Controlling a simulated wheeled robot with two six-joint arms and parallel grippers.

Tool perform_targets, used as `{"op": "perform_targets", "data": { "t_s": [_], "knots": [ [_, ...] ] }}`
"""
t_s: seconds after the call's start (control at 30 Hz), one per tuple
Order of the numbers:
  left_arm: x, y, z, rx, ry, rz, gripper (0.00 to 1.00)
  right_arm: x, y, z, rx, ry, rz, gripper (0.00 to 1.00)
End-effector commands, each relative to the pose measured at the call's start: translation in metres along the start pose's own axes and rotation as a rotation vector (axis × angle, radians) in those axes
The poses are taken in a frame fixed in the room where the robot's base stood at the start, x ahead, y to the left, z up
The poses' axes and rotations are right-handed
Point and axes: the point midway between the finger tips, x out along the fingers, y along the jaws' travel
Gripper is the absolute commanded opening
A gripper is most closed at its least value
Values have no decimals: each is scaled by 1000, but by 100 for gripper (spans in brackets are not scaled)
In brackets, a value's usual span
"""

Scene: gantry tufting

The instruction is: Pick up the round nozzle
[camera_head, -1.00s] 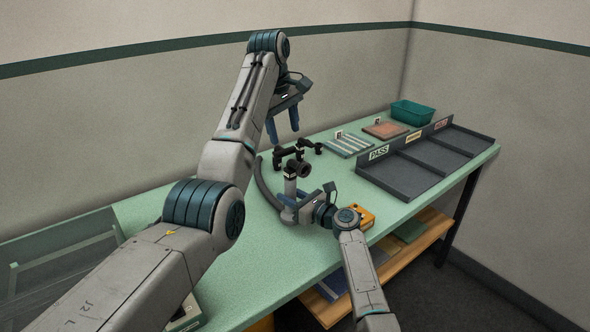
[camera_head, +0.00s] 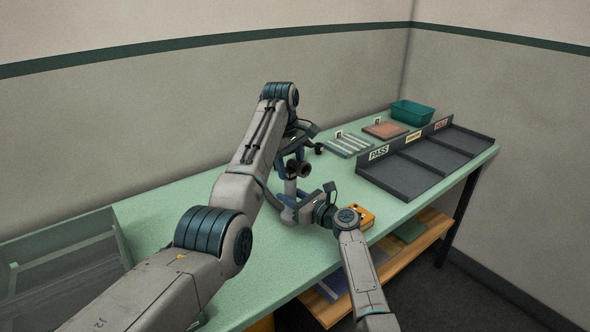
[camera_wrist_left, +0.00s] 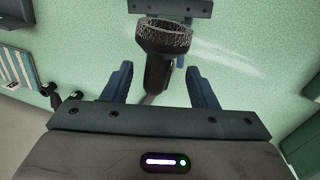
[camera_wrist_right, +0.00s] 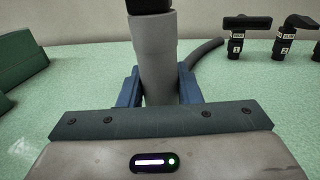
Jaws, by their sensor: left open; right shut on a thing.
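The round nozzle (camera_wrist_left: 163,38) is a dark ring with a bristly rim on a black neck. In the head view the round nozzle (camera_head: 301,169) appears at the top of an upright grey tube (camera_head: 290,187). My left gripper (camera_head: 292,160) is open above it; in the left wrist view the neck shows between the open fingers (camera_wrist_left: 159,72), contact not visible. My right gripper (camera_head: 291,206) is shut on the grey tube (camera_wrist_right: 158,62), holding it upright; only the black underside of what sits on top shows in the right wrist view.
Black fittings labelled 1 and 2 (camera_wrist_right: 238,40) stand on the green table (camera_head: 160,215); one (camera_head: 318,147) shows in the head view. A grey hose (camera_wrist_right: 207,52) lies behind the tube. A divided tray (camera_head: 400,184), a green bin (camera_head: 412,113) and an orange box (camera_head: 366,218) are right.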

Motion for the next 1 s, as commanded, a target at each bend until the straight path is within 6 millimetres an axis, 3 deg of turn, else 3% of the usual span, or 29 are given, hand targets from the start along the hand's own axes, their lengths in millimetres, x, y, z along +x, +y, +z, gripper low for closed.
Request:
{"op": "perform_targets", "data": {
  "t_s": [0.27,0.53,0.57,0.83,1.0],
  "knots": [
    [4,0,0,1,1,1,53,0,0,0,1,1,0,0],
    [4,0,0,1,1,1,2,0,0,0,1,1,0,0],
    [4,0,0,1,1,1,0,0,0,0,1,1,0,0],
    [1,1,0,1,1,2,0,0,0,0,1,1,0,0],
    [-23,5,-1,1,4,4,0,0,0,0,0,1,0,0]
  ]
}}
